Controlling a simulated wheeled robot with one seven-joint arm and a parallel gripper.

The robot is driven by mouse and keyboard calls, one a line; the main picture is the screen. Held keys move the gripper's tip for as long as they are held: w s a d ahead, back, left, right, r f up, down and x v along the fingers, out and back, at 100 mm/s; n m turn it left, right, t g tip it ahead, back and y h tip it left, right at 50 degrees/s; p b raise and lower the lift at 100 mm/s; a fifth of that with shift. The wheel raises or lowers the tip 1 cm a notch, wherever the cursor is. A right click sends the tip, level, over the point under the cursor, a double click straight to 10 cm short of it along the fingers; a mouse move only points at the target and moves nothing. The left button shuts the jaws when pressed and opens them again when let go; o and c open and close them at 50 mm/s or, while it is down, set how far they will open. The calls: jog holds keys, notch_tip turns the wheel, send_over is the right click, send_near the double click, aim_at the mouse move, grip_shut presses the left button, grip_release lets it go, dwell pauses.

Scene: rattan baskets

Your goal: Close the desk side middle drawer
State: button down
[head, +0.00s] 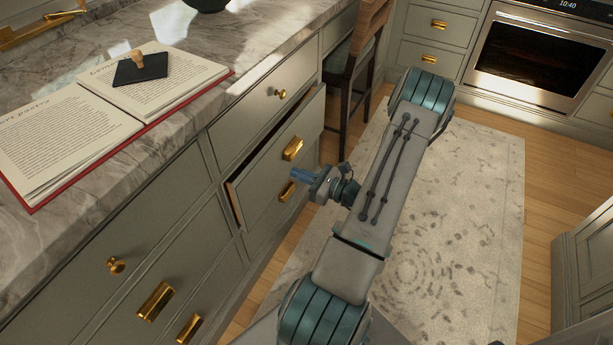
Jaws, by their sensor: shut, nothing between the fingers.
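The middle drawer (267,177) of the desk-side cabinet stands partly open, with a dark gap along its top edge. Its front is grey-green and bears a brass handle (292,149). My gripper (296,175) is shut and empty, its fingers pointing left toward the drawer front, near the brass handle. I cannot tell whether the fingertips touch the front. The inside of the drawer is mostly hidden.
The drawer above (262,108) and the brass-handled drawers at lower left (130,285) look shut. A marble counter (160,125) holds an open book (60,135). A wooden chair (352,75) stands beyond the drawer. A rug (470,200) covers open floor at right; an oven (530,60) is behind.

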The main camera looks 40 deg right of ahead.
aim_at(264, 160)
jog(key=x, duration=0.9)
jog(key=shift+b, duration=0.3)
